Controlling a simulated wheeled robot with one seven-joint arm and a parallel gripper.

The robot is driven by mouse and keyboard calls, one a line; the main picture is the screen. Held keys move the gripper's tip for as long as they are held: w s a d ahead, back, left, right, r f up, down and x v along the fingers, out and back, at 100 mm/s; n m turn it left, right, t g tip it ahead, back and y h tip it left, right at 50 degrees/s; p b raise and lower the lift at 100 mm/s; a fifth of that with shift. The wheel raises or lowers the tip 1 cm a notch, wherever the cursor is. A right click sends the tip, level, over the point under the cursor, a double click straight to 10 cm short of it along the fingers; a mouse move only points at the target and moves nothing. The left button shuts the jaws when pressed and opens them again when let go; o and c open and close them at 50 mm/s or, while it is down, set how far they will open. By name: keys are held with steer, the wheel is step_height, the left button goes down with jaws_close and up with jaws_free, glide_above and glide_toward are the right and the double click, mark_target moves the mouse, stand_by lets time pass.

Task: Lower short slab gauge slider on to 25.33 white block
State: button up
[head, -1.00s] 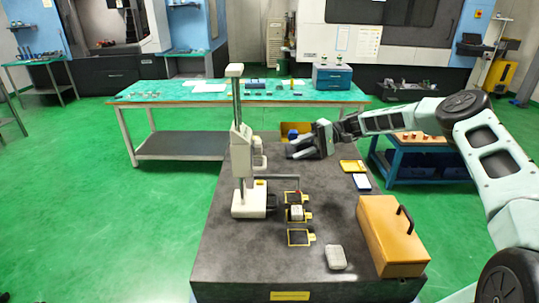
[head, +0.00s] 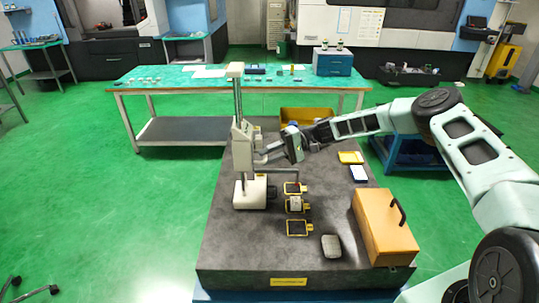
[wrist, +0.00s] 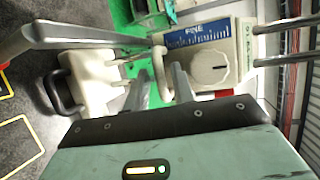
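The gauge stands on the dark stone table, with a cream base (head: 250,193) and an upright column (head: 238,100). Its cream slider (head: 242,140) is part-way up the column. A thin grey arm (head: 284,170) reaches right from it, above the row of yellow-framed pads. A small white block (head: 295,204) sits on the middle pad; its marking is too small to read. My gripper (head: 266,157) is at the slider's right side. In the wrist view, its fingers (wrist: 161,82) flank the slider's cream handle (wrist: 160,68) with a gap showing, beside a knob (wrist: 208,64) and a "FINE" scale.
An orange case (head: 384,225) with a black handle stands at the table's right. A grey rounded block (head: 331,246) lies near the front. A yellow tray (head: 350,157) and a white-blue item (head: 359,173) lie behind the case. The front left of the table is clear.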

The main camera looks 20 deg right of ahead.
jaws_close()
steer(key=shift+f, duration=0.15)
step_height(320, 180, down, 7)
steer(key=b, duration=0.8)
steer(key=shift+s, duration=0.1)
steer(key=shift+o, duration=1.4)
jaws_free()
steer(key=shift+f, duration=0.1)
